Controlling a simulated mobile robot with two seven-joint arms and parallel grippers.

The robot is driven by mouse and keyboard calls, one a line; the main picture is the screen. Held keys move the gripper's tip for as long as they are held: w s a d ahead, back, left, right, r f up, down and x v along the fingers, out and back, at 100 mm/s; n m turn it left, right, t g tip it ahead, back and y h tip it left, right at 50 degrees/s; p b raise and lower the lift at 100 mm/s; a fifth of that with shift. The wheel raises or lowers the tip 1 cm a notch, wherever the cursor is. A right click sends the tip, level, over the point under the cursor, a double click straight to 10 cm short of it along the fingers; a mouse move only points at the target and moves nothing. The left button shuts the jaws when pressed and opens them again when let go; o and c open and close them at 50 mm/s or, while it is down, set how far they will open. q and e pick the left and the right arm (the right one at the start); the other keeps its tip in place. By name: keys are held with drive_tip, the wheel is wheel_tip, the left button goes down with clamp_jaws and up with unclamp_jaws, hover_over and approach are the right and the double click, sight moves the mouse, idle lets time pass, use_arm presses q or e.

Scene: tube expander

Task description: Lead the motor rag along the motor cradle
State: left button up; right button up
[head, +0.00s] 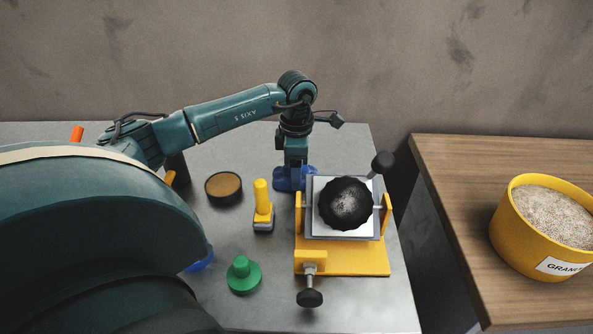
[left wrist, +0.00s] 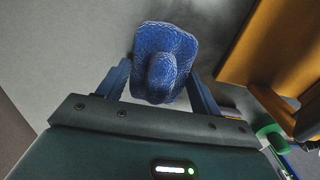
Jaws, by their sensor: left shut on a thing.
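My left gripper (head: 294,165) points down beside the far left corner of the yellow motor cradle (head: 350,262). It is shut on the blue motor rag (head: 283,180), which shows low by the table. In the left wrist view the rag (left wrist: 165,50) bulges between the two fingers (left wrist: 160,88). A yellow-orange block at the upper right of that view looks like part of the cradle (left wrist: 275,45). The cradle carries a pale plate with a dark round part (head: 345,204) on it. Whether the rag touches the cradle is hard to tell. My right gripper is not in view.
A round brown-topped tin (head: 223,187), a yellow-handled tool (head: 263,204) and a green knobbed piece (head: 243,274) stand left of the cradle. Black knobs stick out at its front and far right. A wooden table at right holds a yellow tub (head: 520,240) of granules.

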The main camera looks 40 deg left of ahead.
use_arm(q)
drive_tip(key=shift+r+p, duration=2.6)
drive_tip(key=shift+r, duration=0.95)
drive_tip(key=shift+c, duration=0.2)
